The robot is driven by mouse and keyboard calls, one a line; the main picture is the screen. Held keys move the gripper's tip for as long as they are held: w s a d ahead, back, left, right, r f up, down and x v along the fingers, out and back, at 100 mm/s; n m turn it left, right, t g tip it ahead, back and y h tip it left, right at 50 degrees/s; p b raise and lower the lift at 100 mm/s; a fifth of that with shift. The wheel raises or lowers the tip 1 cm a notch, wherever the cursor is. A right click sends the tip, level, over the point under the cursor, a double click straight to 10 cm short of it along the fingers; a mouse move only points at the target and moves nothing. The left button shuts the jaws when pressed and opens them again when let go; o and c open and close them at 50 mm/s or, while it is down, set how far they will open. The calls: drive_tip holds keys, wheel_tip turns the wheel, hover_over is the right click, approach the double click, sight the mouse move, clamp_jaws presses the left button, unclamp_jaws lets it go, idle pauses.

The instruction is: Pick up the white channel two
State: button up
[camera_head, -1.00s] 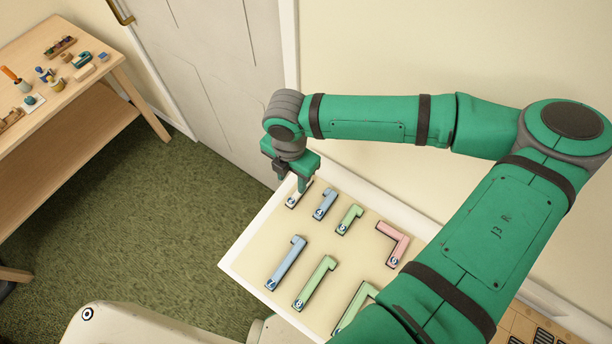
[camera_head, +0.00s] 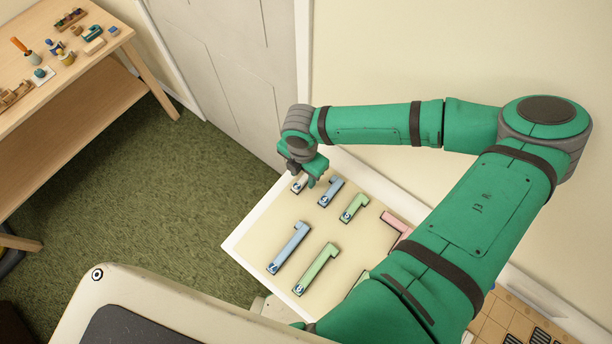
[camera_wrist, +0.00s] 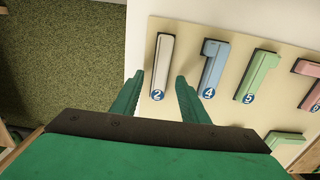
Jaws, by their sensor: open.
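The white channel two (camera_wrist: 162,64) is a straight pale bar with a blue round "2" label at its near end, lying on a cream board (camera_wrist: 135,52) in the wrist view. In the head view only a small part of it (camera_head: 297,184) shows beneath my gripper (camera_head: 316,180). My gripper is open and empty. In the wrist view its two green fingers (camera_wrist: 160,95) stand on either side of the label end, with the bar between them in the picture. I cannot tell how high the fingertips are above the board.
A blue channel four (camera_wrist: 213,68) lies just right of the right finger. A green channel five (camera_wrist: 256,76) and a pink channel (camera_wrist: 308,84) lie further right. A wooden table (camera_head: 97,62) with small objects stands at the left. Walls stand close behind the board.

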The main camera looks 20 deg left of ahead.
drive_tip(key=shift+w+f, duration=0.1)
drive_tip(key=shift+f, duration=0.5)
clamp_jaws()
drive_tip(key=shift+r, duration=0.15)
